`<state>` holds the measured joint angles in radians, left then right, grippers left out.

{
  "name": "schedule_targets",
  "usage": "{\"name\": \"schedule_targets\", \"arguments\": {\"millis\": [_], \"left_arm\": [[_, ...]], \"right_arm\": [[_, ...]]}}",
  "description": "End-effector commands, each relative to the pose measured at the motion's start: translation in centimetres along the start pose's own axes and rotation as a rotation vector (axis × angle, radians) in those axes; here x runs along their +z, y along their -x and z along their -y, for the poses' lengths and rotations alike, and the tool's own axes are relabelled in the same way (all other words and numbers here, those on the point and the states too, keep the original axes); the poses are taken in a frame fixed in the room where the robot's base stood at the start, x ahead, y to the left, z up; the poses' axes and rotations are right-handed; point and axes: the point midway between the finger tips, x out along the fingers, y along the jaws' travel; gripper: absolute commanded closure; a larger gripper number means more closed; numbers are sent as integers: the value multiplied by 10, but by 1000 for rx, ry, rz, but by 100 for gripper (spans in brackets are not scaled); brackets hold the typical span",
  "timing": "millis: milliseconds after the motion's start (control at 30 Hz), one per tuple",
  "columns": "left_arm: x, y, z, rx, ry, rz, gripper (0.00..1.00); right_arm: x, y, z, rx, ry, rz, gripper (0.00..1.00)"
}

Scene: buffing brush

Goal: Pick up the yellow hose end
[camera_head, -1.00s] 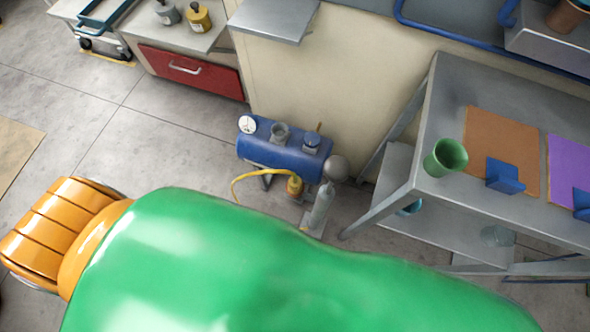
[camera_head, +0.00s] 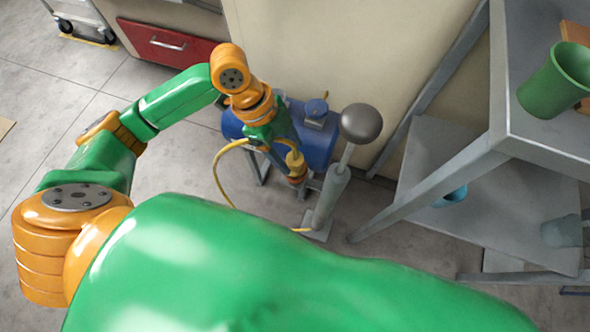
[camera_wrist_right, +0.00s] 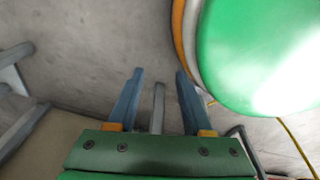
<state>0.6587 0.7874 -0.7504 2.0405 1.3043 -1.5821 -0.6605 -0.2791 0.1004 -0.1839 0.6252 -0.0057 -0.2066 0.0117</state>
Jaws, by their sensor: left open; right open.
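The yellow hose (camera_head: 217,172) curves out to the left of the blue tank (camera_head: 320,147) and drops toward the floor, partly hidden by my arm. In the right wrist view my right gripper (camera_wrist_right: 158,72) is open and empty, with a thin yellow hose length (camera_wrist_right: 297,148) off to the right.
A grey cylinder with a dark ball on top (camera_head: 361,122) stands just right of the fitting. A metal table (camera_head: 545,140) with a lower shelf and a green cup (camera_head: 556,82) is at the right. A red drawer (camera_head: 165,42) is behind.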

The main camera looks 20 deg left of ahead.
Motion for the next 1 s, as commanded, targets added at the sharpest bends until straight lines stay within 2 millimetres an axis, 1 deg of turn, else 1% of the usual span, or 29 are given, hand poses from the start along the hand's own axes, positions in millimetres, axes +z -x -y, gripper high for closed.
{"name": "schedule_targets", "arguments": {"millis": [33,133,233,400,433,467,500,567,600,667,700,900,1000], "left_arm": [[0,-15,-1,3,0,-2,30],[0,-31,0,1,3,-3,30],[0,-36,0,-1,4,-1,30],[-1,-36,0,-2,5,-1,30],[-1,-35,0,-2,5,-1,35],[-1,-35,0,-2,5,-1,44],[-1,-35,0,-2,5,-1,54],[-1,-35,0,-2,5,-1,70],[-1,-35,0,-2,5,-1,81],[-1,-35,0,-2,5,-1,98],[-1,-35,0,-2,5,-1,100],[-1,-35,1,-3,5,-2,100],[-3,-31,1,-4,5,-2,100]], "right_arm": [[-2,-9,-1,3,-2,-6,50],[-5,-14,-5,10,-5,-14,50],[-6,-14,-9,17,-7,-16,50],[-5,-13,-14,25,-8,-16,50],[-5,-13,-15,26,-7,-15,50],[-5,-13,-15,26,-7,-15,50],[-5,-13,-16,27,-6,-15,50],[-4,-13,-16,28,-6,-15,50],[-4,-13,-16,28,-6,-15,50],[-4,-13,-16,27,-6,-14,50],[-4,-13,-16,27,-6,-14,50],[-4,-13,-13,23,-5,-14,50],[-4,-10,-11,18,-5,-14,50]]}}
